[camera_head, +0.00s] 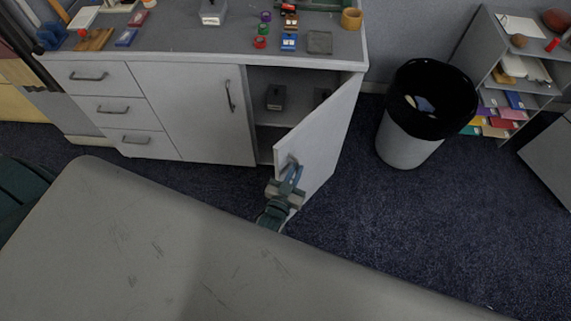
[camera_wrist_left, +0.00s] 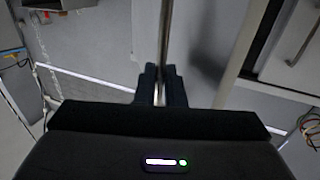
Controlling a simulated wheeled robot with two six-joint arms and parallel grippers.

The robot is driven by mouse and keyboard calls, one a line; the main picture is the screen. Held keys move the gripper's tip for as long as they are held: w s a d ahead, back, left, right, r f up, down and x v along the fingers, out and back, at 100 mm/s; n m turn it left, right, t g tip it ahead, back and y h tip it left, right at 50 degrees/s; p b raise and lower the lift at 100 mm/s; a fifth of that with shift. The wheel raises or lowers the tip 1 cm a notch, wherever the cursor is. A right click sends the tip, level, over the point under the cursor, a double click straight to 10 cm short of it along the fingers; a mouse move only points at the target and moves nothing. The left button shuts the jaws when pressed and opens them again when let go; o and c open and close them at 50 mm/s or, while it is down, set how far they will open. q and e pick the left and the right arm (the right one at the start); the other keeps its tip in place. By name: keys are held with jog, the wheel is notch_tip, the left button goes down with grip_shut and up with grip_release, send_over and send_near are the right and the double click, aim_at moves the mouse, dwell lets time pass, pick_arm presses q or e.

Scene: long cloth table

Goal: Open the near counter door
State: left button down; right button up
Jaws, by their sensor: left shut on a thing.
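The near counter door (camera_head: 325,140) is a light grey panel on the right end of the grey counter (camera_head: 190,58). It is swung wide open, and its free edge points towards me. My left gripper (camera_head: 290,182) is at this free edge and is shut on a part of the door. In the left wrist view, a thin upright strip of it (camera_wrist_left: 166,35) runs between the two dark fingers (camera_wrist_left: 160,84). My right gripper is not in view.
The opened cabinet shows a shelf with a dark grey box (camera_head: 275,97). A closed door (camera_head: 190,105) and several drawers (camera_head: 115,108) are to the left. A black-topped bin (camera_head: 408,145) stands right of the open door, with clear carpet between. A shelf unit (camera_head: 490,75) is farther right.

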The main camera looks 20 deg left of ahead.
pick_arm(q)
jog(key=shift+d+r, duration=0.2)
jog(key=shift+d, duration=0.75)
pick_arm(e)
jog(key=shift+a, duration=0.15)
